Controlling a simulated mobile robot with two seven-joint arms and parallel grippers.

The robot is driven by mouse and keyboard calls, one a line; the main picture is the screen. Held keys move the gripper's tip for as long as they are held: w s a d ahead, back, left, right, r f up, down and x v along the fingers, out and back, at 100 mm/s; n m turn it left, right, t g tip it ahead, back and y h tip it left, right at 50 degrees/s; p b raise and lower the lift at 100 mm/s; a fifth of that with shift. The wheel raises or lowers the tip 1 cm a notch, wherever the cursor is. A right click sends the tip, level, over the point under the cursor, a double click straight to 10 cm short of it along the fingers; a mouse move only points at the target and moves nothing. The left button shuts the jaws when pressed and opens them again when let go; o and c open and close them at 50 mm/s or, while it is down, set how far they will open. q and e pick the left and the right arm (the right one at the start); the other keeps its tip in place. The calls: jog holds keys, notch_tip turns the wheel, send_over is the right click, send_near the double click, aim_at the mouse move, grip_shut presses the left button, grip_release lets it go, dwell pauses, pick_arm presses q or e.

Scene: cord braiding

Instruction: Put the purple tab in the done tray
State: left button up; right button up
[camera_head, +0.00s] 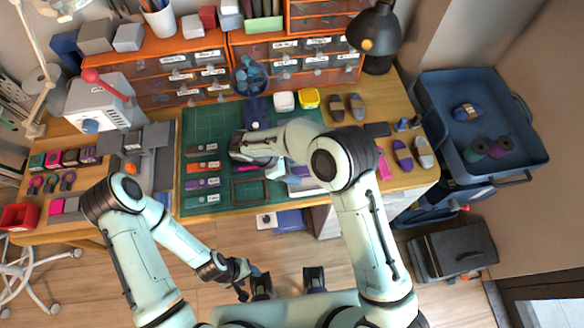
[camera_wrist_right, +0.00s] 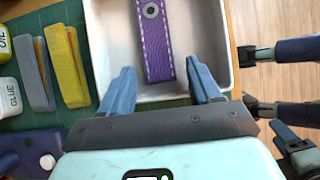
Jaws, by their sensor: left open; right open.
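The purple tab (camera_wrist_right: 155,38), a strip with white stitching and a metal eyelet, lies flat in a shallow white tray (camera_wrist_right: 228,75) in the right wrist view. My right gripper (camera_wrist_right: 163,82) is open above the near part of this tray. Its blue fingers stand apart on either side of the tab's near end, and nothing is held between them. In the head view my right arm hides the gripper and the tab; a bit of the pale tray (camera_head: 306,188) shows beneath it. My left gripper (camera_head: 246,283) is low in front of the table, open and empty.
The green mat (camera_head: 222,118) carries a column of labelled pieces, including an orange one (camera_head: 203,166). A glue bottle (camera_head: 284,101), an oil bottle (camera_head: 309,98) and grey-yellow pieces (camera_wrist_right: 67,65) stand beyond the tray. A blue bin (camera_head: 505,110) is at the right.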

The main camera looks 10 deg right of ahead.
jog(key=v, duration=1.2)
jog(key=shift+p, duration=0.4)
jog(key=shift+s+d, duration=0.1)
